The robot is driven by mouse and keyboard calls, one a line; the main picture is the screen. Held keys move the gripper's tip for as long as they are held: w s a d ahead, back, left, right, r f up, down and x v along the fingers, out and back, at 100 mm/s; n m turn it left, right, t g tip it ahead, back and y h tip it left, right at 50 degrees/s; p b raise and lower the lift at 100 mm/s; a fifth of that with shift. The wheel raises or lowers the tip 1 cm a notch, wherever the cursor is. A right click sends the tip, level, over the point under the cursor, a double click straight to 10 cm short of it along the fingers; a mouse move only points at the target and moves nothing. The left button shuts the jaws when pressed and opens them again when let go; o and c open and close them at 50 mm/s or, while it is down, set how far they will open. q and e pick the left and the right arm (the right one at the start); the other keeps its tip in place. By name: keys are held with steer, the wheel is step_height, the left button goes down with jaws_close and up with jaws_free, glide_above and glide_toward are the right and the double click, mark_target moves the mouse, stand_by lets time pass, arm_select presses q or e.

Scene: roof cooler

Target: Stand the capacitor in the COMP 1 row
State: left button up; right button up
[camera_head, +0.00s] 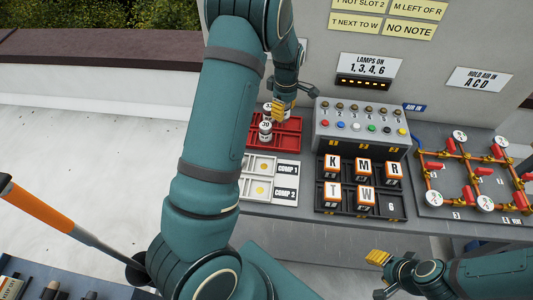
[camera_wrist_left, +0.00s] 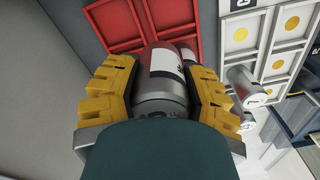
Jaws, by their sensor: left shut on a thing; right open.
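My left gripper (camera_head: 281,110) is over the red tray (camera_head: 289,140). In the left wrist view its yellow fingers are shut on a silver capacitor (camera_wrist_left: 160,78) with a white label. A second cylinder (camera_wrist_left: 187,54) shows close beyond it. In the head view a white capacitor marked 30 (camera_head: 265,130) is in the red tray, just left of and below the gripper. The white rack has a COMP 1 row (camera_head: 288,170) above a COMP 2 row (camera_head: 286,193). Their visible cells hold only yellow discs; my left arm hides the left cells. My right gripper (camera_head: 378,257) is open and empty.
Right of the rack are a black tray of lettered blocks (camera_head: 362,186) and a grey button box (camera_head: 362,127). A red-valved pipe board (camera_head: 470,180) is at the far right.

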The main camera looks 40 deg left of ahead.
arm_select(q)
steer(key=s+d+p, duration=0.1)
steer(key=s+p, duration=0.1)
steer(key=s, duration=0.4)
steer(key=s+d+r+p, duration=0.1)
steer(key=s+d+p, duration=0.1)
steer(key=s, duration=0.5)
steer(key=shift+r+p, duration=0.2)
steer(key=shift+p, duration=0.5)
steer(key=shift+s+d+f, duration=0.15)
steer(key=shift+s+f, duration=0.1)
glide_above(264, 166)
step_height(264, 166, down, 6)
steer(key=shift+r+b, duration=0.25)
steer(key=shift+b, duration=0.15)
steer(key=shift+f, duration=2.2)
steer(key=shift+d+r, duration=0.1)
arm_select(e)
step_height(264, 166, up, 6)
steer(key=shift+w+d+f, duration=0.1)
steer(key=shift+d, duration=0.05)
steer(key=shift+f, duration=0.1)
arm_select(q)
steer(key=o, duration=1.2)
steer(key=shift+b, duration=0.3)
